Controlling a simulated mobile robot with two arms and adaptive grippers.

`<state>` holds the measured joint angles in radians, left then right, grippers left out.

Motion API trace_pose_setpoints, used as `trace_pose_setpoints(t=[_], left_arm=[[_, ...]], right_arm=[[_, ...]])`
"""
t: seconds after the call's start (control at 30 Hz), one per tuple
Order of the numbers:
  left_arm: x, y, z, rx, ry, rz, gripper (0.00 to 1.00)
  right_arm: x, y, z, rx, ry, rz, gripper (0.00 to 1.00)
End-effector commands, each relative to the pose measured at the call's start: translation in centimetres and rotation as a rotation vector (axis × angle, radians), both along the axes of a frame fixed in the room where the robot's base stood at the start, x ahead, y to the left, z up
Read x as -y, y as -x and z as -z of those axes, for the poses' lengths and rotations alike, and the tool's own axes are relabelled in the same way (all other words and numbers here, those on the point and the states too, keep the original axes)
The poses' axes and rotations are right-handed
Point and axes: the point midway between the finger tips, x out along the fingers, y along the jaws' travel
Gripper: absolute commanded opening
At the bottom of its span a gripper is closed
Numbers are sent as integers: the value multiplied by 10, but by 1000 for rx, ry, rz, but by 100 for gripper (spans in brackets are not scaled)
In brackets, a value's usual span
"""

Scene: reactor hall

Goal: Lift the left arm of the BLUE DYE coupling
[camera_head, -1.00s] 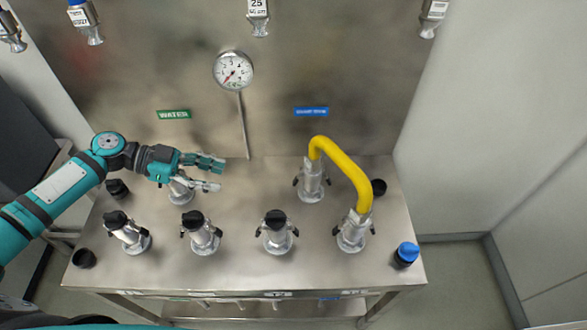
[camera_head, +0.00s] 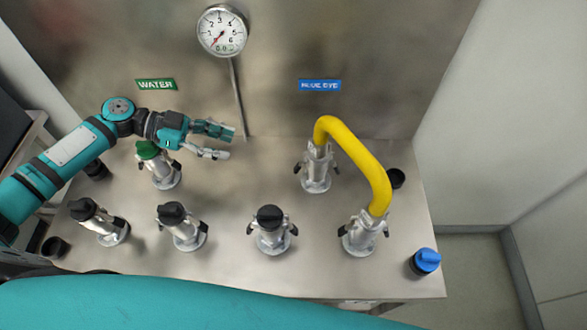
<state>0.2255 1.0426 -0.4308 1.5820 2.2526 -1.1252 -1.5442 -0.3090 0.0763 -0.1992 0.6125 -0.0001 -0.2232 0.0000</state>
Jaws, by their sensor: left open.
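The BLUE DYE coupling (camera_head: 318,172) is a silver fitting standing upright at the back of the steel table, below the blue BLUE DYE label (camera_head: 320,86). One end of a yellow hose (camera_head: 357,154) sits on its top. Its left arm (camera_head: 299,169) is a small dark-tipped lever at its left side, apparently hanging down beside the body. My left gripper (camera_head: 228,144) is open and empty, left of the coupling and apart from it, fingers pointing right. My right gripper is not in view.
The green-capped WATER coupling (camera_head: 160,168) stands below my left forearm. Three black-capped couplings (camera_head: 271,232) stand in front. The hose's other end sits on a front-right coupling (camera_head: 361,236). A blue cap (camera_head: 425,261) lies at the right edge. A gauge (camera_head: 222,32) is behind.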

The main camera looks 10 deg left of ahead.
Motion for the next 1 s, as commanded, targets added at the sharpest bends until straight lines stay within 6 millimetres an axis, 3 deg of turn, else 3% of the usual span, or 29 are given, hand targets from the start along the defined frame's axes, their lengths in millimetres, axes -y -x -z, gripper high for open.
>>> trace_pose_setpoints(t=[0.13, 0.37, 1.0], left_arm=[[0, 0, 17, 0, 0, 0, 42], [14, -3, 21, 0, 2, 2, 42], [133, -27, 69, 0, 1, 0, 42]], right_arm=[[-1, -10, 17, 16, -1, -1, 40], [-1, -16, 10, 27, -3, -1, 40], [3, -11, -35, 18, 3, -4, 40]])
